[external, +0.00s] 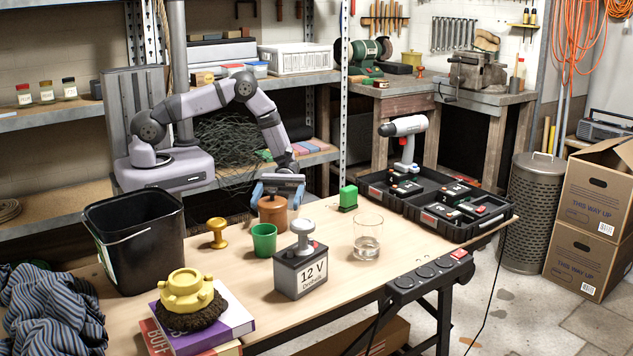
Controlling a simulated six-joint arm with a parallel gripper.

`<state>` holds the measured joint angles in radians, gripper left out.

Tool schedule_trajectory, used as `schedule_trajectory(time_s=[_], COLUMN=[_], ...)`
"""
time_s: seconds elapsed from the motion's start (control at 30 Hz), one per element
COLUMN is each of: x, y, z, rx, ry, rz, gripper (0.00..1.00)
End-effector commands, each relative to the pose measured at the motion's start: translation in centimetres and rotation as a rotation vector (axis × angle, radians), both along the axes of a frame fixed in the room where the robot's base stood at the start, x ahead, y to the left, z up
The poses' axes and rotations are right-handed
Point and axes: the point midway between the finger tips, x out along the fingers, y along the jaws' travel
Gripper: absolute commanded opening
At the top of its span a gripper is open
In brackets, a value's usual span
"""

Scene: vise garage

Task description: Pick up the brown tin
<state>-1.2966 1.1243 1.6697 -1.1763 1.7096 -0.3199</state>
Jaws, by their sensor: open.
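The brown tin (273,214) stands upright on the wooden workbench, behind the green cup. It is a short brown cylinder. My gripper (278,192) is open, pointing down at the top of the tin. Its blue-grey fingers overlap the tin's upper edge in the picture. I cannot tell whether the fingers touch the tin or how far down they reach around it.
A green cup (264,241), a yellow knob-shaped piece (217,233) and a 12 V battery (300,272) with a grey knob on top stand close by. A black bucket (130,245) is left, a glass (367,237) and green block (348,198) right. A black tool tray (452,229) lies further right.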

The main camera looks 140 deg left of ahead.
Motion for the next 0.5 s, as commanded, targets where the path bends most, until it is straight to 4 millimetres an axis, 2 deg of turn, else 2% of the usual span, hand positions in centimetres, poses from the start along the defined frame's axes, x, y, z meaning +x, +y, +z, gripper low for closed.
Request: schedule_trajectory(time_s=[0.23,0.5], x=[0.2,1.6], y=[-0.2,-1.4], z=[-0.5,-0.4], rx=[0.001,-0.001], ry=[-0.001,0.001], rz=[-0.001,-0.002], gripper=[0.80,0.80])
